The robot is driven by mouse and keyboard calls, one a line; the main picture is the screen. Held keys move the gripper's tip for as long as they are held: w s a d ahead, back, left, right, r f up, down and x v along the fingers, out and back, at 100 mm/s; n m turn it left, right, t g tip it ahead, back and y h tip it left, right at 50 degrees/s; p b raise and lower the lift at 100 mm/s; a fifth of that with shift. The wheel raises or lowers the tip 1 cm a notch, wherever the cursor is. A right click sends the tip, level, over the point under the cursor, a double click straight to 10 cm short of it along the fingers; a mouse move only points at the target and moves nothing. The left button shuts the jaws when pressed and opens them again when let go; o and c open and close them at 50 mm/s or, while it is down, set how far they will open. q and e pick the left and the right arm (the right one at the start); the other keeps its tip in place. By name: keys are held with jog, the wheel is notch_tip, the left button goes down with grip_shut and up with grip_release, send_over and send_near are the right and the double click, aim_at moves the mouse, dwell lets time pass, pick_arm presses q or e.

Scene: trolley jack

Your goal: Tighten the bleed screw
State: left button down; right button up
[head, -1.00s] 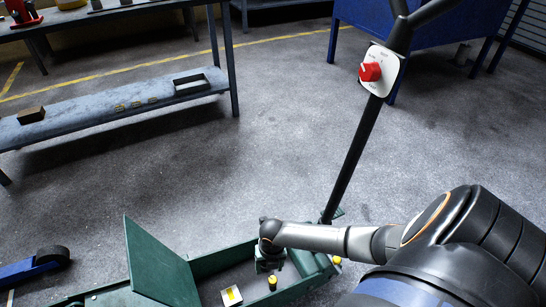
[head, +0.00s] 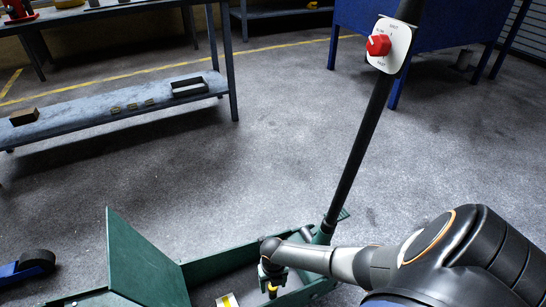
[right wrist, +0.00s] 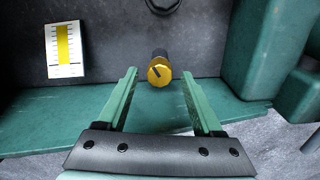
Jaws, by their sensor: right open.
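The bleed screw (right wrist: 160,72) has a round yellow head with a dark slot and a dark collar, on the grey floor of the green jack's open body. In the head view its yellow head (head: 272,291) shows just below my right gripper (head: 270,279). In the right wrist view my right gripper (right wrist: 159,76) is open, its two green fingers to the left and right of the screw head. There is a gap on both sides, and I cannot tell how deep the fingers reach. My left gripper is not in view.
The jack's green lid (head: 145,262) stands open on the left. A white and yellow label plate (right wrist: 65,50) lies left of the screw. The black handle (head: 355,150) with a red knob (head: 378,45) rises behind my right arm. Green blocks (right wrist: 262,45) are close on the right.

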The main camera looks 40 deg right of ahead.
jog(key=shift+f, duration=0.3)
jog(key=shift+c, duration=0.3)
grip_shut()
